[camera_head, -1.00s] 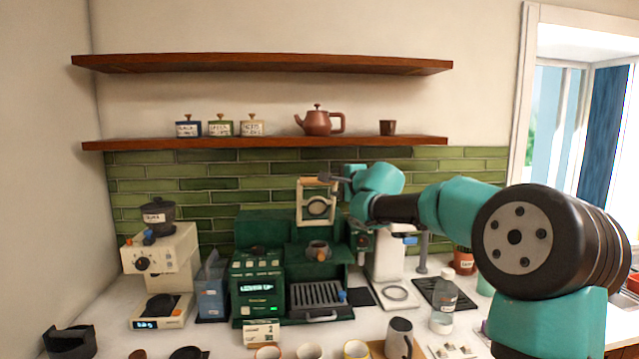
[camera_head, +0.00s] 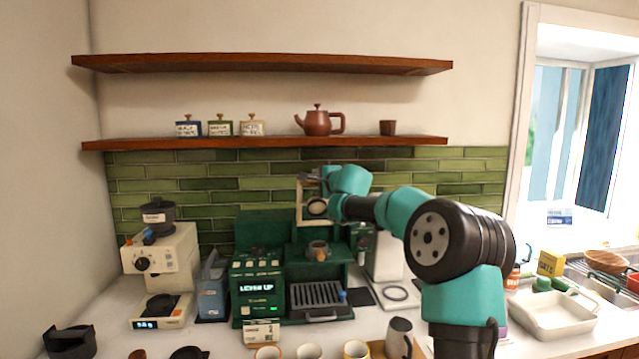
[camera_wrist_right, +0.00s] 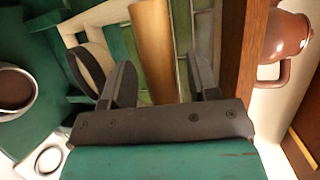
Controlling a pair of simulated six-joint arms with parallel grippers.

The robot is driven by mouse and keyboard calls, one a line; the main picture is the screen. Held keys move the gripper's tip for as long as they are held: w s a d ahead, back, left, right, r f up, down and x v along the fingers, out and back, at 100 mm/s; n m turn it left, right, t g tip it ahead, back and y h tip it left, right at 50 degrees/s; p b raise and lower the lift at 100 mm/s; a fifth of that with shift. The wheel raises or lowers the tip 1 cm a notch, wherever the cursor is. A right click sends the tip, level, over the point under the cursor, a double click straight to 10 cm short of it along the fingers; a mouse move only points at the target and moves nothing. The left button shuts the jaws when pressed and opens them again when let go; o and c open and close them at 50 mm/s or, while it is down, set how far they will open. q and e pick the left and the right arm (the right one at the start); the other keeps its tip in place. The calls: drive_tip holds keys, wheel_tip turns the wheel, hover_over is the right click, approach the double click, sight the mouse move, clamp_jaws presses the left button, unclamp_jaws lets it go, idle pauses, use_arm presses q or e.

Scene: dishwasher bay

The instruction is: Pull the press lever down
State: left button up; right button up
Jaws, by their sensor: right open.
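The green press machine (camera_head: 257,287) stands on the counter, its small screen reading "LEVER UP". Its lever (camera_head: 300,207) is a cream frame raised above the machine, partly covered by my right gripper (camera_head: 314,178). In the right wrist view the lever's wooden handle (camera_wrist_right: 153,45) runs between the two dark fingers of my right gripper (camera_wrist_right: 162,82). The fingers are apart, with a gap visible at each side of the handle. My left gripper is not in view.
A cream grinder (camera_head: 168,260) stands left of the machine, and a white appliance (camera_head: 385,255) to its right. Cups and a dark jug (camera_head: 399,338) stand in front. A wooden shelf (camera_head: 265,143) with a brown teapot (camera_head: 318,122) is above; it is close to the gripper.

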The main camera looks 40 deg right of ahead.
clamp_jaws()
idle(0.5)
